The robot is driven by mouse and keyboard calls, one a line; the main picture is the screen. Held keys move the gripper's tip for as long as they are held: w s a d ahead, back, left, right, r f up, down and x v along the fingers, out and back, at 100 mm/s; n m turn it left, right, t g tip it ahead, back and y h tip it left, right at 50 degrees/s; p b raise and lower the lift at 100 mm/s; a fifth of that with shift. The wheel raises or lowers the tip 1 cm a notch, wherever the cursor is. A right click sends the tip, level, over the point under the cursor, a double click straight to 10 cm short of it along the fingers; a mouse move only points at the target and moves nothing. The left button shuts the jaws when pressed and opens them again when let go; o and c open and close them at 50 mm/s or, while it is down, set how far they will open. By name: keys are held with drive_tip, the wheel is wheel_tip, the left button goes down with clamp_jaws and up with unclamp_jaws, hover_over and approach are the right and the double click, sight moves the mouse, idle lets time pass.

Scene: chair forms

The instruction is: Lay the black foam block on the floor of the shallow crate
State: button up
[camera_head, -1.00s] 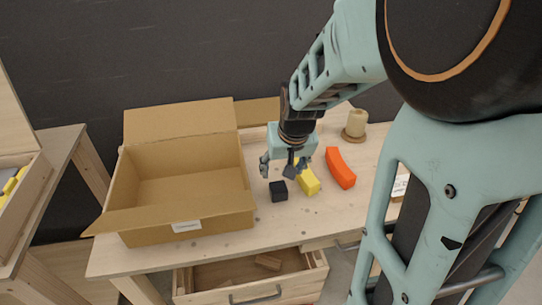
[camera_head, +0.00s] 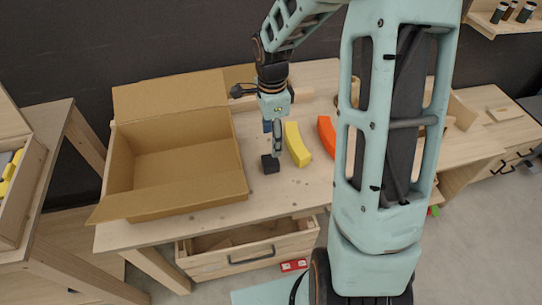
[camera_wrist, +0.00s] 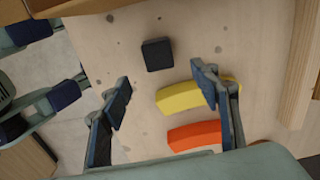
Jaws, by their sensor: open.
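The black foam block (camera_head: 270,164) is a small dark cube on the table, just right of the open cardboard box. It also shows in the wrist view (camera_wrist: 157,54), ahead of the fingertips. My gripper (camera_head: 276,146) is above the table close to the block, with its fingers nearly edge-on in the head view. In the wrist view my gripper (camera_wrist: 162,90) is open, with nothing between its fingers. A low wooden crate (camera_head: 32,180) holding yellow and grey pieces is cut off at the left edge; I cannot tell whether it is the shallow crate.
The cardboard box (camera_head: 180,205) stands with flaps spread, and its interior looks empty. A yellow curved block (camera_head: 297,144) and an orange one (camera_head: 326,137) lie right of the black block. An open drawer (camera_head: 250,250) juts out below the table.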

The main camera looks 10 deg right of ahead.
sight(272, 159)
drive_tip(key=shift+m, duration=0.3)
wheel_tip(272, 159, down, 11)
drive_tip(key=shift+s+r+p, duration=0.1)
drive_tip(key=shift+p, duration=0.25)
drive_tip(key=shift+c, duration=0.6)
drive_tip(key=c, duration=0.8)
drive_tip(key=shift+r, duration=0.1)
